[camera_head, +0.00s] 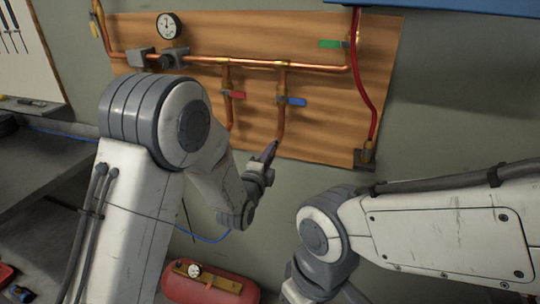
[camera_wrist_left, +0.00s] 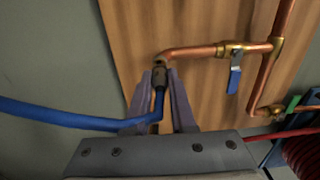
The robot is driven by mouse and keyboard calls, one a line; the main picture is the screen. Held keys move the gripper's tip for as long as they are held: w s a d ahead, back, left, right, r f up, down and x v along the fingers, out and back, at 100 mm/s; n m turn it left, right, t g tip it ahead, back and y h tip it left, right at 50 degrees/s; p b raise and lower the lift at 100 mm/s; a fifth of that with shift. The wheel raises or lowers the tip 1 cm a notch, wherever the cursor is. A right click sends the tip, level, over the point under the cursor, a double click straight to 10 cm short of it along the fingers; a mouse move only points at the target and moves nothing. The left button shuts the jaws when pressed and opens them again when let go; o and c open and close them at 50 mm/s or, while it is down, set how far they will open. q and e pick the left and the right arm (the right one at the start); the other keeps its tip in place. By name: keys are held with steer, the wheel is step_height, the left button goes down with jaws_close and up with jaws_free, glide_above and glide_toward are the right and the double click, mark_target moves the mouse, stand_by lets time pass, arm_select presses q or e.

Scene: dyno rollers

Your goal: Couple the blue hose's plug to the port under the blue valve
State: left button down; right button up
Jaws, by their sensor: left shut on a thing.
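The blue valve (camera_head: 292,101) sits on a copper pipe on the wooden board; its handle also shows in the left wrist view (camera_wrist_left: 235,80). The pipe ends in a brass port (camera_wrist_left: 162,60). My left gripper (camera_head: 269,151) is just below the pipe's end in the head view. In the left wrist view its fingers (camera_wrist_left: 159,88) are shut on the dark plug (camera_wrist_left: 158,77) of the blue hose (camera_wrist_left: 60,115). The plug is lined up with the port and its tip meets it in the picture; I cannot tell if it is seated. My right gripper is out of view.
A red valve (camera_head: 234,94) and a green valve (camera_head: 330,44) are on the same board. A red hose (camera_head: 372,95) hangs at the board's right. A gauge (camera_head: 169,27) is above, a red tank (camera_head: 210,288) below. A workbench (camera_head: 40,170) stands at left.

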arm_select(q)
steer(key=shift+w+d+b, duration=0.15)
steer(key=shift+w+b, duration=0.4)
steer(key=shift+b, duration=0.25)
stand_by(1.3)
steer(key=shift+w+d, duration=0.15)
steer(key=shift+w, duration=0.2)
steer(key=c, duration=0.7)
jaws_free()
